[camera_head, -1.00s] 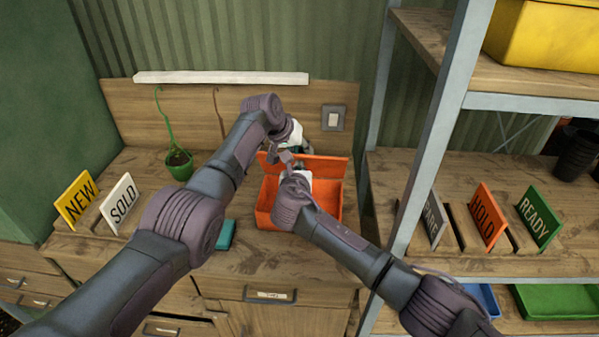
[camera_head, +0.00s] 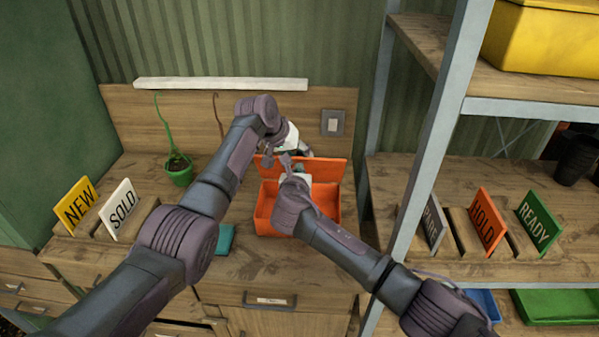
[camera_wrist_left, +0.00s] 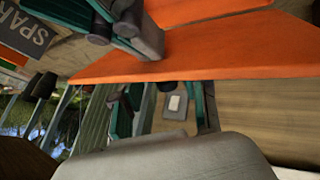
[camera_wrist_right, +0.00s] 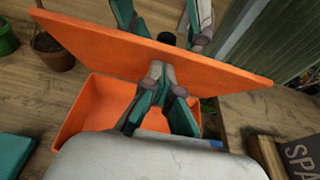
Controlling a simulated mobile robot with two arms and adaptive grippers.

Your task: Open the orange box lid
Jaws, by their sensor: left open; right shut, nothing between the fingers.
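The orange box (camera_head: 264,217) sits on the wooden counter with its lid (camera_head: 327,169) raised at the back, so its inside shows. The lid crosses the left wrist view (camera_wrist_left: 220,50) and the right wrist view (camera_wrist_right: 205,62). My left gripper (camera_wrist_left: 170,100) is behind the lid, with its fingers spread and nothing between them. My right gripper (camera_wrist_right: 158,72) is on the box side of the lid, its fingertips together at or very near the lid's face. I cannot tell whether it touches. In the head view my wrists partly hide both grippers.
A potted plant (camera_head: 179,169) and the NEW (camera_head: 76,205) and SOLD (camera_head: 120,208) signs stand left of the box. A teal item (camera_head: 225,238) lies close beside it. A metal shelf post (camera_head: 440,120) rises on the right. A wall panel is behind.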

